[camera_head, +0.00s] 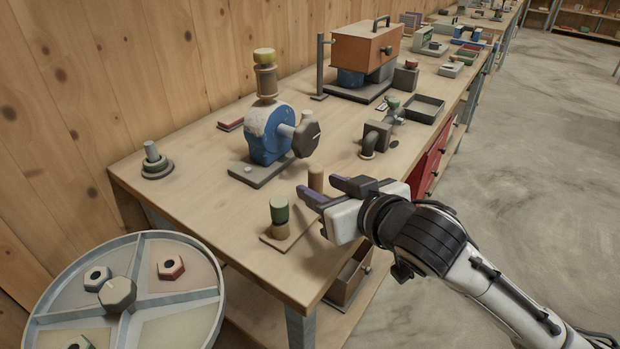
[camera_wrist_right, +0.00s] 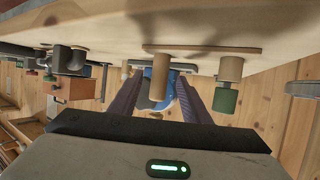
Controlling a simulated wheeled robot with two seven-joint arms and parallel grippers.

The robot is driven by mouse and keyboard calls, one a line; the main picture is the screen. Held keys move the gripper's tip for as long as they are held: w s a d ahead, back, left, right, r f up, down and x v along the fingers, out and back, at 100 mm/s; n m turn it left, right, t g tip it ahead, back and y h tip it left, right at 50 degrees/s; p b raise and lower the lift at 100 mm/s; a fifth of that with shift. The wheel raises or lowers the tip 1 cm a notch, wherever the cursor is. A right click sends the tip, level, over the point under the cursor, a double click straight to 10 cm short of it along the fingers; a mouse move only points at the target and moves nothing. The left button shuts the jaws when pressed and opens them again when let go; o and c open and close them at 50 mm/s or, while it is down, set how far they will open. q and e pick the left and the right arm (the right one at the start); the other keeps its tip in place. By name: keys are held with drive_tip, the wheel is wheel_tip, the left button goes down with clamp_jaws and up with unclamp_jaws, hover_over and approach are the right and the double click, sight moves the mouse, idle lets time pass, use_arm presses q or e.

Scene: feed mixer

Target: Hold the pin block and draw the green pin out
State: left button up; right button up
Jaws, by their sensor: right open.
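The pin block (camera_head: 273,241) is a flat wooden plate on the near part of the bench. A green-topped pin (camera_head: 279,210) stands upright in a short wooden collar (camera_head: 281,230) on it. A plain wooden post (camera_head: 316,178) rises at its other end, partly hidden by my gripper. My right gripper (camera_head: 330,191) is open and empty, just right of the green pin, beside the post. In the right wrist view, which shows the bench upside down, the post (camera_wrist_right: 161,75) appears between the two fingers and the green pin (camera_wrist_right: 225,98) lies outside them. My left gripper is not in view.
A blue mill (camera_head: 267,135) stands behind the block. A pipe valve (camera_head: 375,139) is to its right, and an orange machine (camera_head: 366,52) is farther back. A round divided tray (camera_head: 142,242) with nuts is at the lower left. Bare bench lies left of the block.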

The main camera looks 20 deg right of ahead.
sight(299, 202)
drive_tip(key=x, duration=0.7)
drive_tip(key=shift+f, duration=0.15)
clamp_jaws()
idle(0.8)
